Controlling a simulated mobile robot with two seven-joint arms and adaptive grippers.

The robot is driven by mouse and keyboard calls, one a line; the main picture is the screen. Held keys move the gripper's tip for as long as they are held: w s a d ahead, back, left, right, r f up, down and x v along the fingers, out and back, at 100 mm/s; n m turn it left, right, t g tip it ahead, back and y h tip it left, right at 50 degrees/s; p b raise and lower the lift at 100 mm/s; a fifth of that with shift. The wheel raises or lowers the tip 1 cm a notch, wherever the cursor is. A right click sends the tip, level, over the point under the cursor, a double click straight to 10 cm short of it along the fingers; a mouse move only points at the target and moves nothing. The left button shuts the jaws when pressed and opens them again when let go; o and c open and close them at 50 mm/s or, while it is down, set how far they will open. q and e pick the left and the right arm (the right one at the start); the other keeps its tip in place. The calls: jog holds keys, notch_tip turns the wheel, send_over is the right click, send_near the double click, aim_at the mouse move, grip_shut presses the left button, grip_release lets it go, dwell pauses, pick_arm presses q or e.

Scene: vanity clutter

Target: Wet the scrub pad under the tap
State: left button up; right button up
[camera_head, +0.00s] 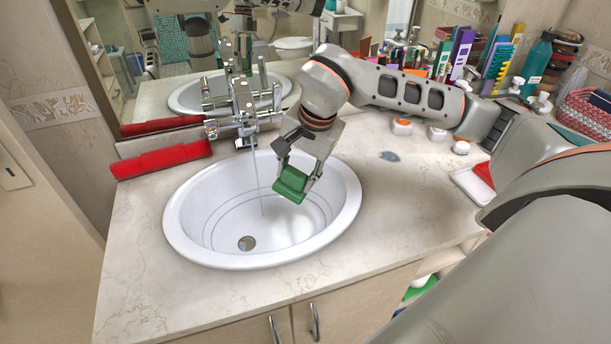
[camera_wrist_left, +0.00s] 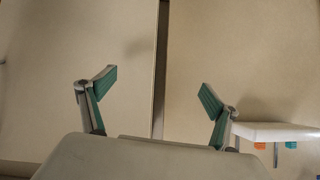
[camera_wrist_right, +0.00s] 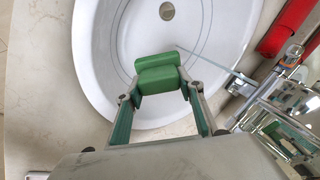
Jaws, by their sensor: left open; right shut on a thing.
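The green scrub pad (camera_head: 290,184) is held over the right side of the white sink basin (camera_head: 185,230). My right gripper (camera_head: 299,178) is shut on it; the right wrist view shows the pad (camera_wrist_right: 158,72) between the fingertips. The chrome tap (camera_head: 243,105) stands behind the basin, and a thin stream of water (camera_head: 258,185) falls from it into the basin. The pad is to the right of the stream and apart from it in the head view. My left gripper (camera_wrist_left: 158,85) is open and empty in front of plain cabinet-like panels.
A red object (camera_head: 160,160) lies on the counter left of the tap. Bottles, boxes and a basket (camera_head: 590,112) crowd the back right. The counter (camera_head: 400,190) right of the basin is mostly clear, with small white-and-orange items behind.

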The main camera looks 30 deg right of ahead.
pick_arm(q)
jog(key=shift+w+d+b, duration=0.1)
jog(key=shift+d+b, duration=0.2)
jog(key=shift+b, duration=0.05)
pick_arm(e)
jog(key=w+a+f, duration=0.2)
jog(key=w+f, duration=0.2)
jog(key=w, duration=0.4)
jog(key=shift+w+a, duration=0.15)
jog(key=shift+w, duration=0.15)
